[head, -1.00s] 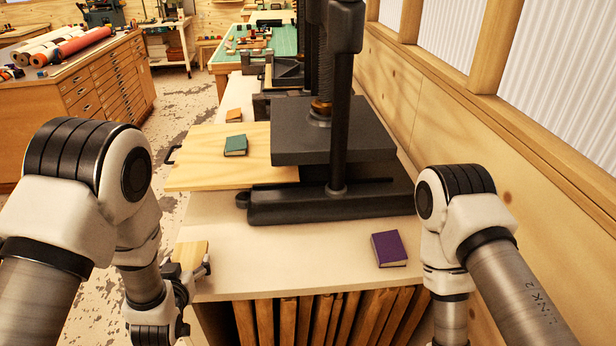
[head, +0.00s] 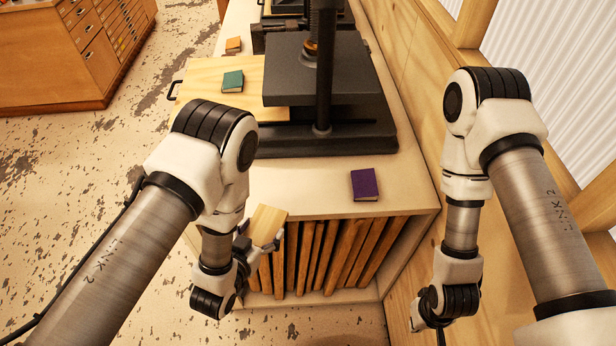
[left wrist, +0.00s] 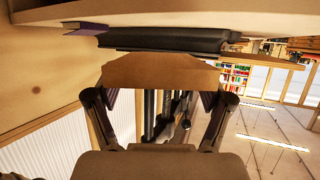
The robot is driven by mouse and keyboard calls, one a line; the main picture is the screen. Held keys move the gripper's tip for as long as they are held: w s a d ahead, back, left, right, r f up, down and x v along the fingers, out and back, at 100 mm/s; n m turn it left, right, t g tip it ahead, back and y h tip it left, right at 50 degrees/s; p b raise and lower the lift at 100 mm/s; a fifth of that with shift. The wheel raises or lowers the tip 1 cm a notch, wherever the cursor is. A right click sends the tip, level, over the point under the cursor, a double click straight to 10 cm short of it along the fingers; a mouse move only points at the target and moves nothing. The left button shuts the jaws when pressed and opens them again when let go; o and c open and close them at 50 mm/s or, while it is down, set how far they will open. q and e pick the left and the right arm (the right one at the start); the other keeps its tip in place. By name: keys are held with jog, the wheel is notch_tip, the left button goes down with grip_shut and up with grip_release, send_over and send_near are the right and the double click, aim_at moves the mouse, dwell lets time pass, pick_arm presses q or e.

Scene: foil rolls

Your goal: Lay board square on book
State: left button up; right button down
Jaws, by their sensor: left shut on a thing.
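A small pale wooden board (head: 268,222) is held by my left gripper (head: 254,246) in front of the bench's front edge, above the floor. In the left wrist view the board (left wrist: 160,72) lies across between the two fingers (left wrist: 160,98), which are shut on it. A purple book (head: 364,184) lies on the bench top near its front right, apart from the board. A teal book (head: 232,81) lies on the press's wooden side board, and an orange book (head: 233,46) lies further back. My right arm hangs at the right; its fingertips are hidden.
A black press (head: 330,85) stands on the bench behind the purple book. Upright wooden boards (head: 325,250) fill the shelf under the bench top (head: 300,190). A wooden wall runs along the right. Open floor lies at the left, before a drawer cabinet (head: 75,55).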

pick_arm(q)
jog(key=w+b, duration=0.1)
jog(key=b, duration=0.1)
jog(key=w+f+b, duration=0.1)
jog(key=w+b, duration=0.1)
jog(key=b, duration=0.1)
jog(key=w+f+b, duration=0.1)
jog(key=w+b, duration=0.1)
jog(key=b, duration=0.1)
jog(key=shift+w+d, duration=0.15)
jog(key=b, duration=0.3)
send_over(265, 193)
notch_tip(265, 193, down, 3)
jog(key=b, duration=0.3)
jog(key=shift+f, duration=0.2)
jog(key=shift+r, duration=0.1)
jog(key=o, duration=1.1)
jog(key=shift+c, duration=0.2)
